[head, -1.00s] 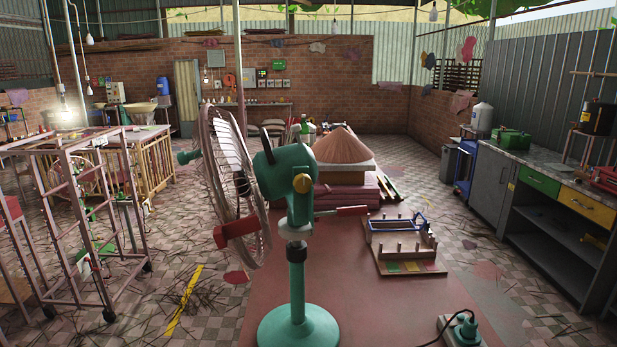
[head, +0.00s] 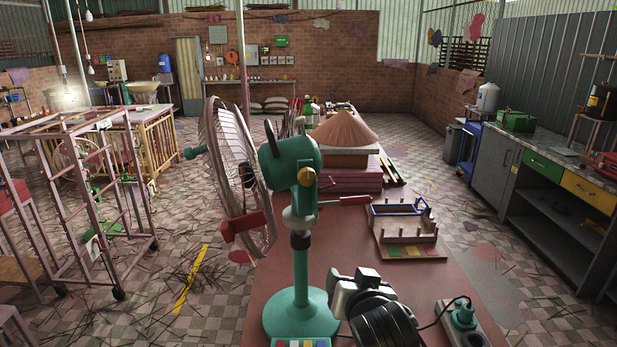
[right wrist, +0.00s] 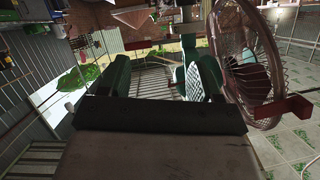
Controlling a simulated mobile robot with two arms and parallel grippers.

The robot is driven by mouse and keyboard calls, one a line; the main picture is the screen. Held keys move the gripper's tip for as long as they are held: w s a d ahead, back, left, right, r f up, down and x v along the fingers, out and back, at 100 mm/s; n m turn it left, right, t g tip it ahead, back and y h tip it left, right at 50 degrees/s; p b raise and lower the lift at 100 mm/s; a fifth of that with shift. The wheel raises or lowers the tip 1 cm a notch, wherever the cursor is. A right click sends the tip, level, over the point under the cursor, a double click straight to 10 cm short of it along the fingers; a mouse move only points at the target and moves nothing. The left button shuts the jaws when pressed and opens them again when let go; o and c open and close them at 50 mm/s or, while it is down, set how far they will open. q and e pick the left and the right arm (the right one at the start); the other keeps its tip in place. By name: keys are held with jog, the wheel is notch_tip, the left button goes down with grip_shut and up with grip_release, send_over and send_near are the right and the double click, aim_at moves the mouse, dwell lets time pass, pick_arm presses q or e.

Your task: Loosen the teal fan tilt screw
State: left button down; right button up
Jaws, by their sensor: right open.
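The teal fan (head: 300,309) stands upright on the red-brown table, its wire cage (head: 238,165) facing left. My right gripper (head: 348,285) is low, right of the fan's base, apart from the screw. In the right wrist view it is open (right wrist: 165,82), with the fan cage (right wrist: 245,60) beyond it at the right. The screw is not clear there. My left gripper is not in view.
A wooden rack (head: 408,235) with pegs and a blue frame stands behind on the table. A power strip (head: 463,320) with a plugged-in cable lies at the front right.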

aim_at(308, 179)
jog(key=w+a+r+t+y, duration=0.1)
jog(key=w+a+r+t, duration=0.15)
jog(key=r, duration=0.45)
jog(key=w+a+r+t, duration=0.2)
jog(key=a+r, duration=0.1)
jog(key=r, duration=0.4)
jog(key=shift+g, duration=0.25)
jog(key=w+p, duration=0.1)
jog(key=w, duration=0.2)
jog(key=w+a+p, duration=0.1)
jog(key=w+p, duration=0.1)
jog(key=w, duration=0.1)
jog(key=w+a+p, duration=0.1)
jog(key=w, duration=0.2)
jog(key=shift+w, duration=0.15)
jog(key=shift+w+a+f+p, duration=0.1)
jog(key=shift+w+f+p, duration=0.05)
jog(key=shift+w+p, duration=0.4)
jog(key=shift+w, duration=0.1)
jog(key=c, duration=0.9)
